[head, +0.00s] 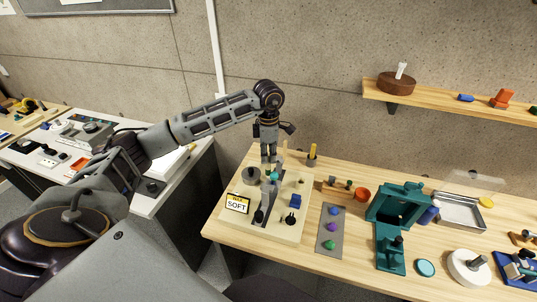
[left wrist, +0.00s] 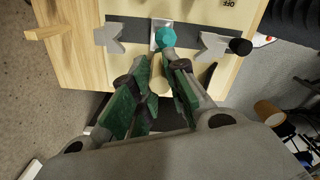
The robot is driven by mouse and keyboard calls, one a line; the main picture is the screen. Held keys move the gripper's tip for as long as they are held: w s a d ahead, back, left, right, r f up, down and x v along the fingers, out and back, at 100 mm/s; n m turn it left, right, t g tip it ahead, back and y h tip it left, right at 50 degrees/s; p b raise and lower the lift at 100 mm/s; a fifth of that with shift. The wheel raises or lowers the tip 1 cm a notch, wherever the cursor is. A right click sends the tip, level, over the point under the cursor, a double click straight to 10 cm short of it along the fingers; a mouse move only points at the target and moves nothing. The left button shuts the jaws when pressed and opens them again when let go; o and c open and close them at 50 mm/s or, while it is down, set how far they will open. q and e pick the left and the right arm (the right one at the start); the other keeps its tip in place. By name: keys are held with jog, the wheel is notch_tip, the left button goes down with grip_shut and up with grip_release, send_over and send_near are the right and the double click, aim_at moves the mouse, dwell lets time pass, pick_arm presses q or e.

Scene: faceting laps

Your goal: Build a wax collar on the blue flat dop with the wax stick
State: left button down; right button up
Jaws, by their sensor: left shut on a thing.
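My left gripper (head: 268,156) points down over the pale board. It is shut on a tan stick (left wrist: 158,80), which looks like the wax stick; its end shows between the green finger pads in the left wrist view. A teal round piece (head: 273,176) sits just below the fingers, over the grey fixture; it also shows beyond the fingertips in the left wrist view (left wrist: 165,37). I cannot tell whether the stick touches it. A small blue block (head: 295,201) stands on the board to the right; I cannot tell which piece is the blue flat dop. My right gripper is not in view.
A holder with a yellow stick (head: 312,152) is behind the board. To the right are a grey strip with coloured discs (head: 331,241), a teal press (head: 392,252) and a metal tray (head: 462,210).

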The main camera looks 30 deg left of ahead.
pick_arm(q)
jog(key=shift+s+d, duration=0.15)
jog(key=shift+s, duration=0.1)
dwell(0.3)
jog(key=shift+a, duration=0.3)
jog(key=shift+s+a, duration=0.1)
jog(key=shift+a, duration=0.15)
jog(key=shift+r, duration=0.15)
dwell(0.3)
notch_tip(320, 180, up, 7)
jog(key=p, duration=0.3)
dwell(1.0)
jog(key=shift+s+f, duration=0.1)
jog(key=shift+f, duration=0.15)
dwell(0.4)
